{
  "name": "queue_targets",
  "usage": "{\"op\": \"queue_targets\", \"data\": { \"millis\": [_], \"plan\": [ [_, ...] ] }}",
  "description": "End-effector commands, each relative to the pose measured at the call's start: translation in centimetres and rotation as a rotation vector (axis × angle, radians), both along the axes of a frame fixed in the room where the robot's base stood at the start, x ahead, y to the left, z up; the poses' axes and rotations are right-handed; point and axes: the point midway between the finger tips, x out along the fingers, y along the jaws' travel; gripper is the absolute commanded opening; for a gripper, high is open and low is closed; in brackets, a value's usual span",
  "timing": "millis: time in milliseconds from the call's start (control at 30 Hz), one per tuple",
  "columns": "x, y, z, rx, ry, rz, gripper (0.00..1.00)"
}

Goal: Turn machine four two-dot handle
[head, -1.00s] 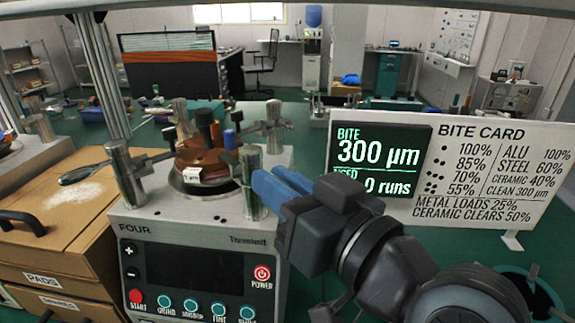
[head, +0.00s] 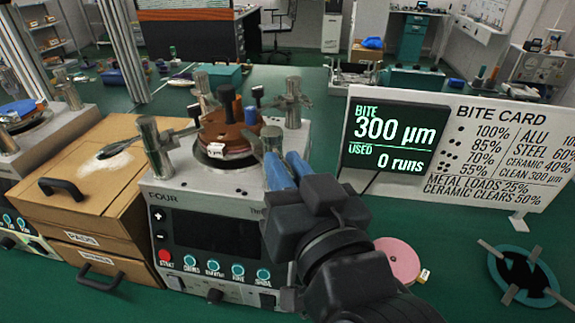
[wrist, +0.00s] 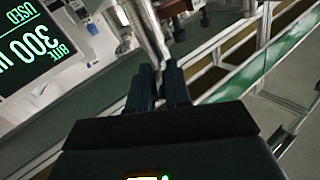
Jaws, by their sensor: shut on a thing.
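Machine FOUR (head: 220,205) is a grey box with a dark screen and a row of teal buttons. Upright silver posts with arms stand around the brown disc (head: 225,128) on its top. My gripper (head: 281,168), with blue fingertips, is at the front right post (head: 271,138). In the wrist view, the fingers (wrist: 158,88) are shut on a silver bar-like handle (wrist: 148,35). The lower part of that post is hidden behind my fingers. I cannot make out dot marks on any post.
A wooden box (head: 125,135) with drawers and white powder on top stands left of the machine. The bite card board (head: 475,150) stands to the right. A pink disc (head: 398,262) and a teal ring fixture (head: 522,275) lie on the green surface at front right.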

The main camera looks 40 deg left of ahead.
Motion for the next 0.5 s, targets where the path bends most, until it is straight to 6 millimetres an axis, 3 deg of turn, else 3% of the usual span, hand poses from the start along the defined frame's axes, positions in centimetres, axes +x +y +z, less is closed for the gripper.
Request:
{"op": "queue_targets", "data": {
  "millis": [100, 133, 300, 400, 500],
  "plan": [
    [0.0, 0.02, -0.05, -0.001, 0.0, 0.0, 0.0],
    [0.01, 0.03, -0.05, -0.001, 0.0, 0.001, 0.19],
    [0.01, 0.03, -0.05, -0.001, 0.0, 0.001, 0.35],
    [0.01, 0.03, -0.04, -0.001, 0.0, 0.001, 0.43],
    [0.0, 0.02, -0.04, -0.001, 0.0, 0.001, 0.43]
  ]
}}
